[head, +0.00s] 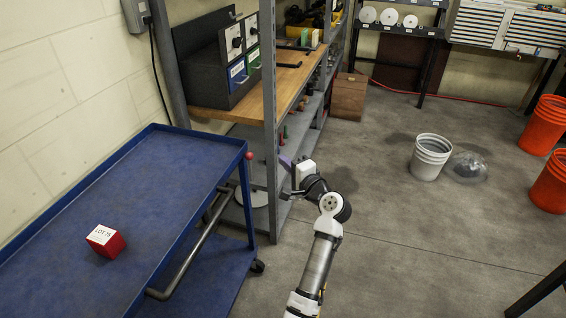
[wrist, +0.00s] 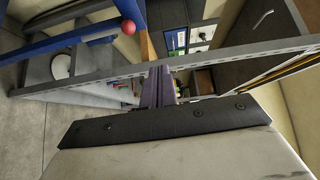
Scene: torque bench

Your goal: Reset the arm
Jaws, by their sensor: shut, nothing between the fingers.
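My gripper (head: 285,162) shows in the head view near the middle, at the end of my raised arm, in front of the shelf unit's grey post. Its purple fingers are shut with nothing between them. In the wrist view the shut fingers (wrist: 158,88) point away from the camera toward the shelving. The gripper is to the right of the blue cart and holds no object.
A blue cart (head: 150,185) at left carries a red box (head: 106,241) with a white label. The shelf unit (head: 270,110) with a wooden worktop stands close behind my gripper. A white bucket (head: 430,157) and orange buckets (head: 549,125) stand right.

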